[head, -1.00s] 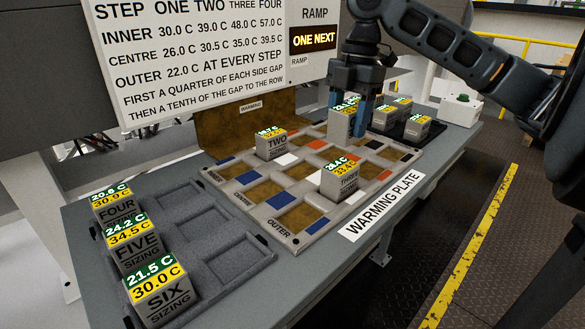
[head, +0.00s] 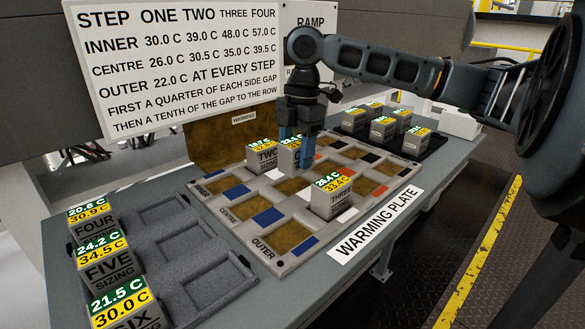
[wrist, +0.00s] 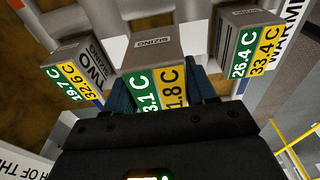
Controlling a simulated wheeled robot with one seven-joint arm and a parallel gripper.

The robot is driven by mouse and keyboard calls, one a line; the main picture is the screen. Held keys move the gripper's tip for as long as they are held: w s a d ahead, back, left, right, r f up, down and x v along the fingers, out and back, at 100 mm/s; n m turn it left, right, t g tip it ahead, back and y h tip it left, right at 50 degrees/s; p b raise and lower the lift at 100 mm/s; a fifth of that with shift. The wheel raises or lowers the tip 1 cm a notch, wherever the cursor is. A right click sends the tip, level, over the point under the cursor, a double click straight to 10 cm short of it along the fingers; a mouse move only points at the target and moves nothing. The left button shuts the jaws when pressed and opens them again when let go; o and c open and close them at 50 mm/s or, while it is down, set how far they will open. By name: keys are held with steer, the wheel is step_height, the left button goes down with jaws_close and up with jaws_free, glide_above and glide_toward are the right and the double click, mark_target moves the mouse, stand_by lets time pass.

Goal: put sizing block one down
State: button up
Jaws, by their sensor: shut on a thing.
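My gripper (head: 299,150) is shut on sizing block one (head: 288,160), a grey block with a green and yellow temperature label. It is over the warming plate (head: 214,207), just right of block two (head: 262,158). Whether its base touches the plate cannot be told. Block three (head: 331,204) stands nearer the front of the plate. In the wrist view, block one (wrist: 150,48) is between the blue fingers, with block two (wrist: 72,57) on the left and block three (wrist: 243,45) on the right.
Blocks four (head: 93,222), five (head: 105,265) and six (head: 122,308) stand in the left part of a grey tray (head: 207,259), with empty recesses beside them. Several blocks sit on a black tray (head: 426,147) at the back right. A sign board (head: 175,70) stands behind the plate.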

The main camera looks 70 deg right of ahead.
mark_target(293, 169)
steer(key=shift+w+f, duration=0.3)
steer(key=shift+a+f, duration=0.1)
steer(key=shift+f, duration=1.8)
steer(key=shift+f, duration=0.15)
steer(key=o, duration=1.4)
steer(key=r, duration=0.4)
steer(key=d+r, duration=0.1)
steer(key=r, duration=0.7)
steer(key=shift+s+d+r, duration=0.1)
steer(key=shift+s+d, duration=0.05)
steer(key=shift+s, duration=0.2)
